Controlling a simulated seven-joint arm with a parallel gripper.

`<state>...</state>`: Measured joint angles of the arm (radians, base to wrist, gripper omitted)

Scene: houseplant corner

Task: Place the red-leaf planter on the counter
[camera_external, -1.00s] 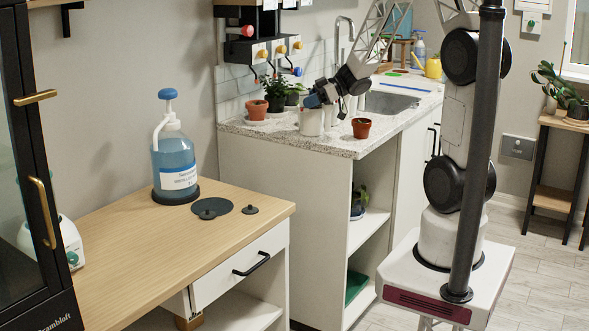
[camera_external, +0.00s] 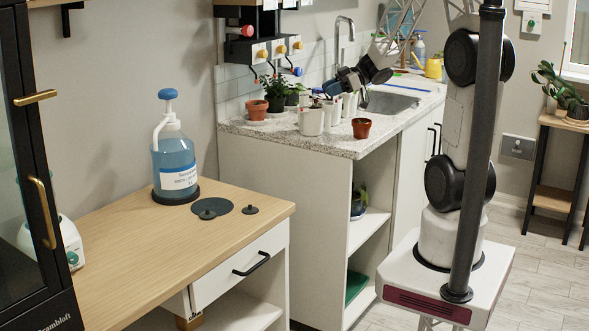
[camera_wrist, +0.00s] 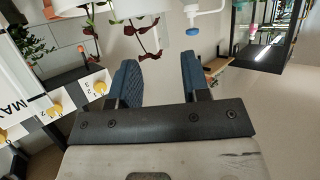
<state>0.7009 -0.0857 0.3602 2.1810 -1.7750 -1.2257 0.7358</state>
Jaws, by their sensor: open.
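The red-leaf planter (camera_wrist: 128,8) shows at the top of the wrist view as a white pot with dark red leaves (camera_wrist: 150,38) hanging from it. It appears to be the white pot (camera_external: 311,122) standing upright on the speckled counter (camera_external: 290,139) in the external view; its leaves are hard to make out there. My gripper (camera_external: 334,90) is above and to the right of that pot. In the wrist view my gripper (camera_wrist: 160,75) has its blue fingers apart with nothing between them, and the planter is beyond the fingertips.
A terracotta pot (camera_external: 361,129) stands near the counter's front edge and another (camera_external: 257,110) at its left. More white pots (camera_external: 350,106) stand close to my gripper. A sink (camera_external: 388,103) and tap (camera_external: 338,45) lie behind. The wooden worktop (camera_external: 150,245) is mostly clear.

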